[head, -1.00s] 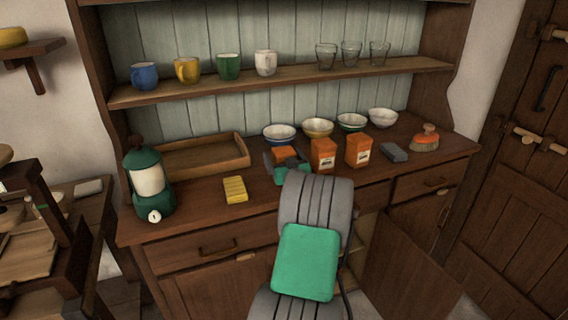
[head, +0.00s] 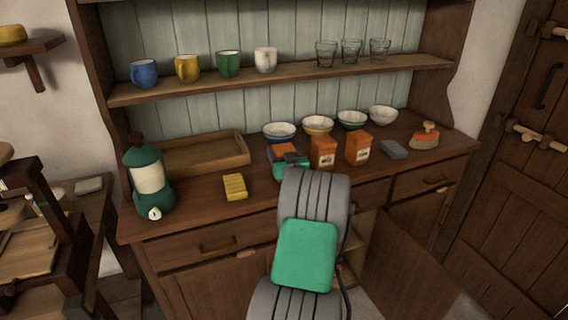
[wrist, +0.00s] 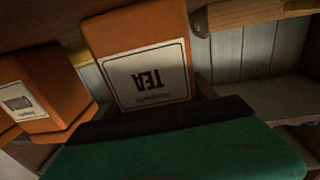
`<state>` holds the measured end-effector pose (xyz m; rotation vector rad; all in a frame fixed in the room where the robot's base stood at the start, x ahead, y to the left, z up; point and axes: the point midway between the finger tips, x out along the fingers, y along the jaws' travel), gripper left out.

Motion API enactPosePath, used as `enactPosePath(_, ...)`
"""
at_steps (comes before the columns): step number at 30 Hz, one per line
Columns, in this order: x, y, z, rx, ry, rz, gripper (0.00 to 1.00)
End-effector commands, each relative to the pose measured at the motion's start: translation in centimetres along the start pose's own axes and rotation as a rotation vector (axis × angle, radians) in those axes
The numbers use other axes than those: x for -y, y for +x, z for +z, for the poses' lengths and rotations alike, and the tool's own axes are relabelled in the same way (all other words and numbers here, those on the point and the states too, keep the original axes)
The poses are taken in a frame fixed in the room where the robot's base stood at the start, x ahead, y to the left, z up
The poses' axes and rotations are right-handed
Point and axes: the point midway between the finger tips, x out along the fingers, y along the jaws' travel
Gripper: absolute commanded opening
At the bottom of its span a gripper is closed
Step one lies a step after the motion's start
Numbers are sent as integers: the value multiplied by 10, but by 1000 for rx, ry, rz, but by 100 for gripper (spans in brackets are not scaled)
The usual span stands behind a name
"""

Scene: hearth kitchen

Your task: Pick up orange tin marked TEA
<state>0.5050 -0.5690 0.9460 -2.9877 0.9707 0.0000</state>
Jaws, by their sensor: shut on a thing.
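The orange tin marked TEA (wrist: 135,35) is at the top centre of the wrist view, its white label upside down in the picture. In the head view the tin (head: 283,149) shows only in part behind my gripper. My gripper (head: 291,161) is shut on it, at the left end of the row of orange tins on the counter. The tin's lower part is hidden in the head view, so I cannot tell whether it touches the counter.
Two other orange tins (head: 323,153) (head: 358,148) stand close to the right. Several bowls (head: 317,125) stand behind. A shelf (head: 290,80) with mugs and glasses runs above.

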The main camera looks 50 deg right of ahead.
Motion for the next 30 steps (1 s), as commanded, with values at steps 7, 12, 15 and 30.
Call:
enactPosePath(7,0,0,0,0,0,0,15)
enactPosePath(12,0,0,-2,-3,-1,0,5)
enactPosePath(15,0,0,-2,-3,-1,0,5)
enactPosePath(30,0,-33,-74,-9,-5,3,5)
